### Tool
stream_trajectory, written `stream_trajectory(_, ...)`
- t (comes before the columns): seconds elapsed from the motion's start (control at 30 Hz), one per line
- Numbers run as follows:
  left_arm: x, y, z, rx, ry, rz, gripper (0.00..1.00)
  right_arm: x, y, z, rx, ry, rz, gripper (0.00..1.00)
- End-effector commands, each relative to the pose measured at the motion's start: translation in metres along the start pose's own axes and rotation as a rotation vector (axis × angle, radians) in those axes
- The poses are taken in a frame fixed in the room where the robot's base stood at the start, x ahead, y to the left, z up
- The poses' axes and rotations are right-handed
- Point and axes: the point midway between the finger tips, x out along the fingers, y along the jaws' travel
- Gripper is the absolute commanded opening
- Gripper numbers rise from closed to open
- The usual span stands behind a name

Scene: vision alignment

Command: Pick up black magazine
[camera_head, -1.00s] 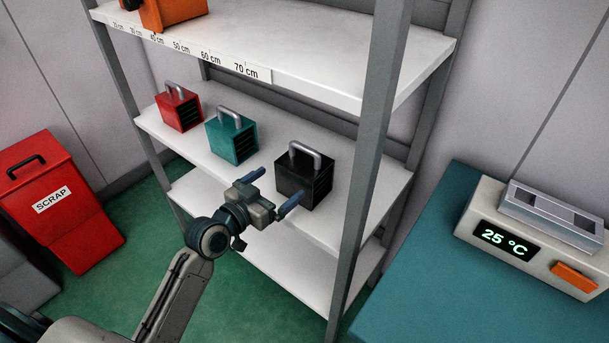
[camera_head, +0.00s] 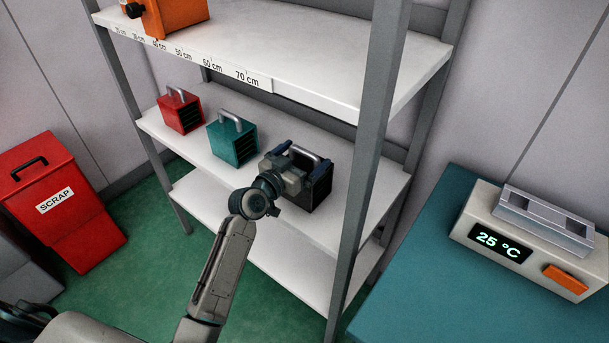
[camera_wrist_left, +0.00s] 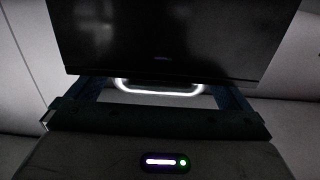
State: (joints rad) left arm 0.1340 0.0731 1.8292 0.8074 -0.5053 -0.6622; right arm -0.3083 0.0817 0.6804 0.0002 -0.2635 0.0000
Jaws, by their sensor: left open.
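The black magazine (camera_head: 320,186) is a dark box with a grey handle on top. It stands on the middle shelf, to the right of the teal magazine. My left gripper (camera_head: 297,163) is at its upper part, in front of the handle, and hides part of its near side. In the left wrist view the magazine (camera_wrist_left: 160,38) fills the top, and its bright handle (camera_wrist_left: 158,88) lies between the two open fingers (camera_wrist_left: 160,94). The fingers are apart, one to each side of the handle. I cannot tell whether they touch the box. My right gripper is not in view.
A teal magazine (camera_head: 232,143) and a red magazine (camera_head: 182,112) stand to the left on the same shelf (camera_head: 165,137). A grey rack post (camera_head: 366,150) rises close on the right. A teal table (camera_head: 440,270) holds a 25 °C device (camera_head: 490,225).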

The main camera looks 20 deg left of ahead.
Motion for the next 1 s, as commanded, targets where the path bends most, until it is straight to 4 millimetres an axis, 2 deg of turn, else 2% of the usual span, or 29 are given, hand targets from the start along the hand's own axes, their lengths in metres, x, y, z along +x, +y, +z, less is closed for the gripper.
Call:
stream_trajectory(0.1, 0.0077, -0.0001, -0.0001, 0.000, -0.001, 0.000, 1.00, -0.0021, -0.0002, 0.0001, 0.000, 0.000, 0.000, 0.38)
stream_trajectory(0.33, 0.0083, -0.0001, 0.0006, 0.001, -0.001, 0.000, 1.00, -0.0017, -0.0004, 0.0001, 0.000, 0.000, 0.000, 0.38)
stream_trajectory(0.67, 0.0081, -0.0001, 0.0005, 0.001, -0.001, 0.000, 0.35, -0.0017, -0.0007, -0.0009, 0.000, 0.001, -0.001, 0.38)
stream_trajectory(0.7, 0.0083, -0.0002, -0.0009, 0.002, 0.002, -0.001, 0.33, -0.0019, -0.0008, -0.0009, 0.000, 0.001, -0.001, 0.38)
stream_trajectory(1.0, 0.0083, -0.0001, -0.0036, 0.002, 0.003, 0.000, 0.33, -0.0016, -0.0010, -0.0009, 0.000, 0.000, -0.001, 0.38)
